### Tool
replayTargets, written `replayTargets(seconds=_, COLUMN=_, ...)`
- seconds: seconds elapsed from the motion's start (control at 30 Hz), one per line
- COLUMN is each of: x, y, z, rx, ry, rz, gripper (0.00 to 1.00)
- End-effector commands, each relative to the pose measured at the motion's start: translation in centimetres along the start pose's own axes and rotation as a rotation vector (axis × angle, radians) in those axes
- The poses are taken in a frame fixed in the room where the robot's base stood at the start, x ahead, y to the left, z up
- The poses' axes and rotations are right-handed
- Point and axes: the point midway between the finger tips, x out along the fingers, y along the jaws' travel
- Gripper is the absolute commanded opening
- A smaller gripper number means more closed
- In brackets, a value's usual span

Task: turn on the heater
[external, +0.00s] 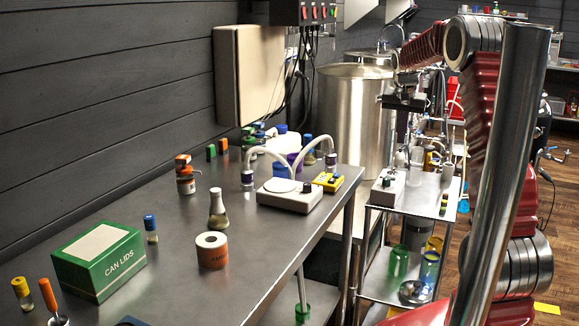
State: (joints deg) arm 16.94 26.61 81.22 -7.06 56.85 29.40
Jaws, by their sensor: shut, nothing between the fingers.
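No heater is clearly labelled in view. A panel with several red switches (319,12) is on the wall at the top. A pale boxy device with a round top plate (291,194) sits on the steel bench, with a yellow unit (327,182) beside it. A second pale device (387,190) stands on the steel cart at the right. I cannot tell which of these controls the heater. My gripper (404,104) is dark and small, in front of the steel tanks and above the cart. It is shut and empty, apart from the switches and devices.
The steel bench (190,270) holds a green CAN LIDS box (98,262), an orange-brown tape roll (211,250) and a flask (218,210). A tall steel tank (345,125) stands behind. The cart's lower shelf carries green glasses (430,268). My red arm fills the right side.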

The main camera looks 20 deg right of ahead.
Motion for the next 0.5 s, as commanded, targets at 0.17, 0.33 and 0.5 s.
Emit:
replayTargets(seconds=0.17, x=-0.4, y=-0.7, z=-0.2, rx=0.016, ry=0.005, rz=-0.049, gripper=0.0)
replayTargets(seconds=0.33, x=-0.6, y=-1.2, z=-0.2, rx=0.026, ry=0.006, rz=-0.078, gripper=0.0)
replayTargets(seconds=0.5, x=-0.6, y=-1.2, z=-0.2, rx=0.025, ry=0.006, rz=-0.077, gripper=0.0)
